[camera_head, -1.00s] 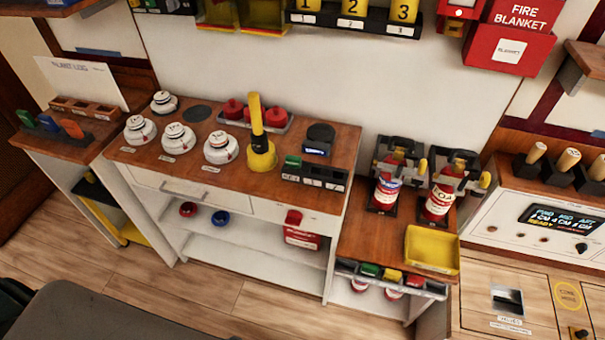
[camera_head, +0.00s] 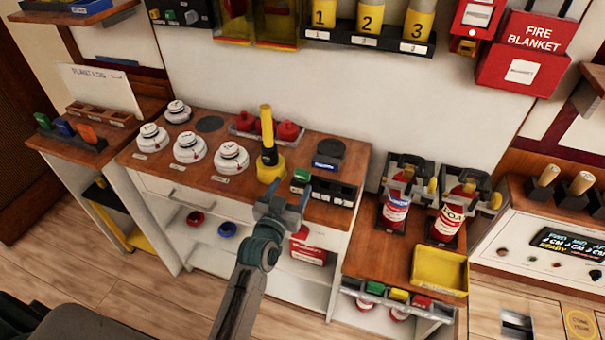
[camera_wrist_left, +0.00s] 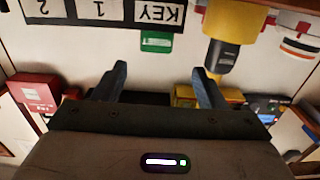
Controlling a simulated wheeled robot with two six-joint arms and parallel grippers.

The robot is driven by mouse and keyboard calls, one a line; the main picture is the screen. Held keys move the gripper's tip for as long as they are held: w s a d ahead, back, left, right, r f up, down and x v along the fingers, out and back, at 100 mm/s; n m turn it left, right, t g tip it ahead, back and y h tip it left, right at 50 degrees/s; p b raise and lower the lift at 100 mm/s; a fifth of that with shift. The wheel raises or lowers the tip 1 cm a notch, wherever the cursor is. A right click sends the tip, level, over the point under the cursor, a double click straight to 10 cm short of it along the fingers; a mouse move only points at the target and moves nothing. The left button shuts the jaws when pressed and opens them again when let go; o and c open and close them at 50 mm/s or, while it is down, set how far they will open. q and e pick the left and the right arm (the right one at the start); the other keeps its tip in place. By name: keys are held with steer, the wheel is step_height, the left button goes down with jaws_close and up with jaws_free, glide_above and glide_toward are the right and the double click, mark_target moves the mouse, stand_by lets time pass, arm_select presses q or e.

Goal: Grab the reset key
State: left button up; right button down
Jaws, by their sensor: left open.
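A small green piece (camera_head: 301,175), probably the reset key, sits at the left end of a black slotted rack (camera_head: 338,191) on the wooden counter. In the left wrist view, which looks upside down, a green piece (camera_wrist_left: 156,41) shows beside a label reading KEY (camera_wrist_left: 159,13). My left gripper (camera_head: 286,200) is open and empty, at the counter's front edge, just in front of and below the green piece. In the left wrist view its fingers (camera_wrist_left: 160,78) stand apart, with the green piece beyond their tips. My right gripper is not in view.
A yellow upright tool (camera_head: 268,145) stands close to the left of the rack. A black round item (camera_head: 329,152) is behind it. White detectors (camera_head: 190,148) line the counter's left. Red-topped pieces (camera_head: 287,131) sit at the back. A yellow tray (camera_head: 440,270) is at the right.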

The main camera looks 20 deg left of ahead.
mark_target(301, 175)
arm_select(q)
steer(key=w, duration=0.2)
steer(key=shift+w+p, duration=0.3)
steer(key=shift+w, duration=0.05)
steer(key=w, duration=0.1)
steer(key=w+p, duration=0.1)
steer(key=w, duration=0.2)
steer(key=shift+d+f+p, duration=0.3)
steer(key=shift+d+p, duration=0.1)
steer(key=shift+w+f, duration=0.2)
steer(key=shift+w, duration=0.3)
steer(key=shift+c, duration=0.8)
steer(key=c, duration=0.9)
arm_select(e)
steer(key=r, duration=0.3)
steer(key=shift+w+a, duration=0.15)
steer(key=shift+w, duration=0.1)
arm_select(q)
steer(key=shift+r, duration=0.1)
